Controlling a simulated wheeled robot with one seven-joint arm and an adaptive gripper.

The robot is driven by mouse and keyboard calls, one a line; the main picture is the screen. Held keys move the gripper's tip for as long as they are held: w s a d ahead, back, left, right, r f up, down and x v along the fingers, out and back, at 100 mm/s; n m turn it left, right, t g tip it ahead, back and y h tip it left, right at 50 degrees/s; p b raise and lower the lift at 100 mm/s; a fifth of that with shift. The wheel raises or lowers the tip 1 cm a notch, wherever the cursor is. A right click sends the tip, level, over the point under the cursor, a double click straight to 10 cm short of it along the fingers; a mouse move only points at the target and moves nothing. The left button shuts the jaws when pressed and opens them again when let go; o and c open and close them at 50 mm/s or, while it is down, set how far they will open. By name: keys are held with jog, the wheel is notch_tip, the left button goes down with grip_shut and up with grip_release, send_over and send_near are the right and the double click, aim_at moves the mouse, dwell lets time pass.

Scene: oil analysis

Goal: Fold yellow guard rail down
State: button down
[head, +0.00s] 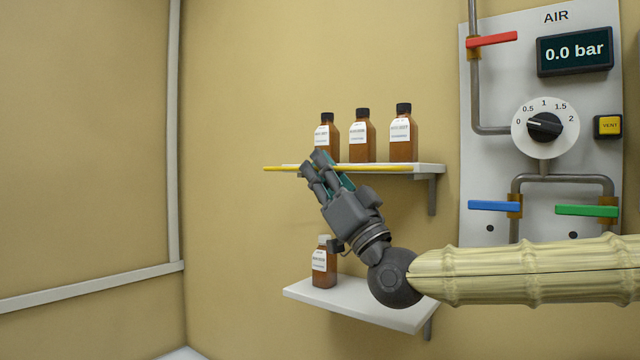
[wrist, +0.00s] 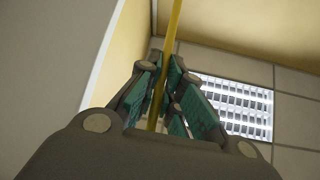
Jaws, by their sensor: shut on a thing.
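The yellow guard rail (head: 390,169) runs level along the front edge of the upper shelf in the head view. Its left end (head: 280,169) reaches out past the shelf. My gripper (head: 318,162) is at the rail near the shelf's left end. In the wrist view the yellow rail (wrist: 174,30) passes between the green-padded fingers of my gripper (wrist: 168,80), which are shut on it. The fingers hide a short piece of the rail in the head view.
Brown bottles (head: 362,140) stand on the upper shelf (head: 432,169), close behind the rail. Another bottle (head: 324,266) stands on the lower shelf (head: 360,303) below my gripper. An air panel (head: 590,100) with a dial and coloured levers is on the right. The wall to the left is clear.

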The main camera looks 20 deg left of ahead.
jog(key=shift+r+m+t, duration=0.1)
jog(key=shift+m+t, duration=0.3)
jog(key=shift+m, duration=0.1)
jog(key=c, duration=1.6)
grip_release()
jog(key=shift+o, duration=0.2)
jog(key=v, duration=1.2)
jog(key=shift+s+d+r, duration=0.1)
